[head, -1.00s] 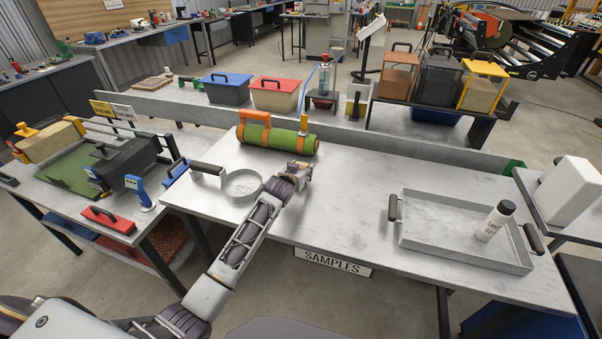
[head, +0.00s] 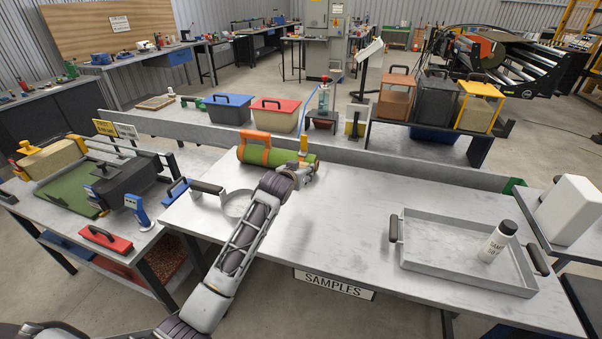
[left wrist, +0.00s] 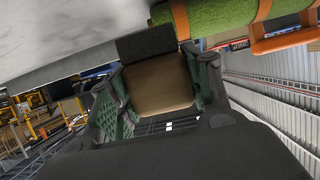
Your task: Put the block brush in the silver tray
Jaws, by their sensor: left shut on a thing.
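The silver tray (head: 440,264) lies on the right part of the grey table, with a handle at each end. A white bottle with a black cap (head: 497,242) stands inside it at the right. My left gripper (head: 302,174) is beside the right end of the green turf roll (head: 262,156). In the left wrist view, my left gripper (left wrist: 160,92) is shut on the block brush (left wrist: 158,85), a tan block with a dark bristle side. In the head view the brush is mostly hidden by my gripper. My right gripper is not in view.
The turf roll, with orange bands and handle, lies at the table's back left. A round pan (head: 236,204) sits left of my arm. The table between my arm and the tray is clear. A low grey ledge (head: 400,165) runs behind the table.

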